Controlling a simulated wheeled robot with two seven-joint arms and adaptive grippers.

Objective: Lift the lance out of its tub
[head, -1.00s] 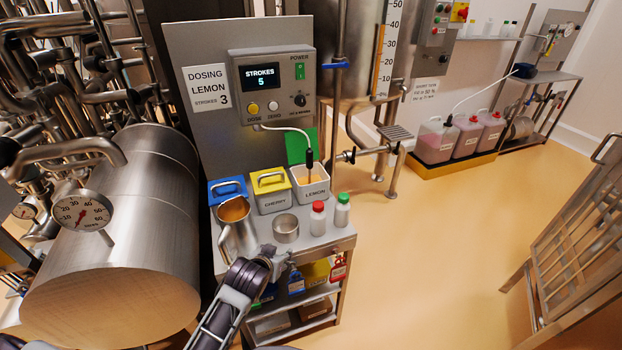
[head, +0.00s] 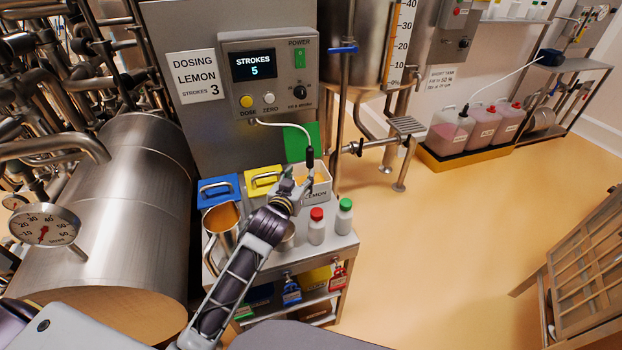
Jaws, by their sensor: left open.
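The lance (head: 310,158) is a black-topped rod on a white hose that comes from the dosing unit. It stands in the white tub marked LEMON (head: 318,191) on the steel cart. Its lower end is hidden in the tub and behind my gripper. My left gripper (head: 297,180) is open at the tub's left side, close to the lance; I cannot tell whether it touches it. My right gripper is not in view.
A blue-lidded tub (head: 218,190) and a yellow-lidded tub (head: 262,180) stand left of the lemon tub. A steel jug (head: 222,222) and bottles with red (head: 317,226) and green (head: 344,217) caps stand in front. The dosing unit (head: 270,75) reads STROKES 5.

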